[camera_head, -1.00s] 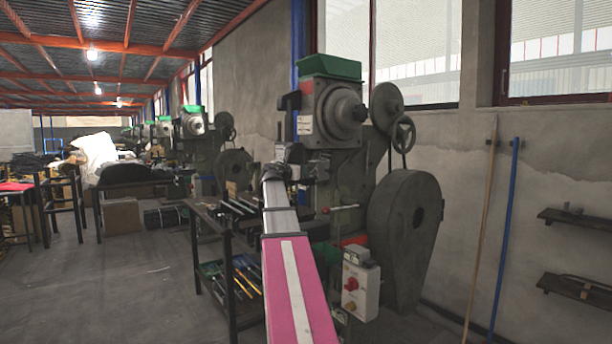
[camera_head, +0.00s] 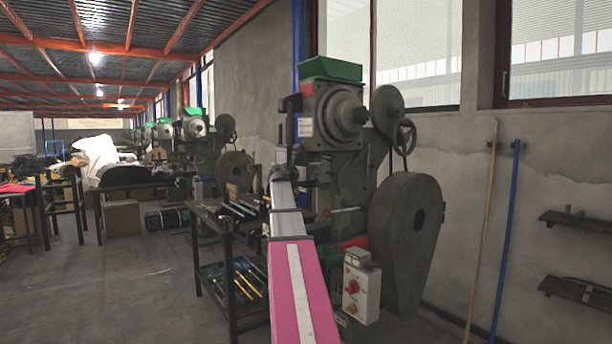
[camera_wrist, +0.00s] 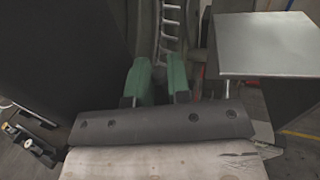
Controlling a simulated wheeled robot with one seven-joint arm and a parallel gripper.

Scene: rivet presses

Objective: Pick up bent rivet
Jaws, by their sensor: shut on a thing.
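My gripper (camera_wrist: 162,68) shows in the wrist view as two green fingers standing side by side beyond a dark bar with screw holes. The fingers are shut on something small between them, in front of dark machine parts. The bent rivet itself is too small or hidden to make out in either view. In the head view my arm reaches forward to the front of the nearest rivet press (camera_head: 336,118), a grey-green machine with a green top. The arm hides my fingertips there.
A flat silver plate (camera_wrist: 266,46) stands close to the right of my fingers in the wrist view. A dark workbench with tools (camera_head: 228,222) is left of the press. A switch box (camera_head: 361,293) sticks out low on the press.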

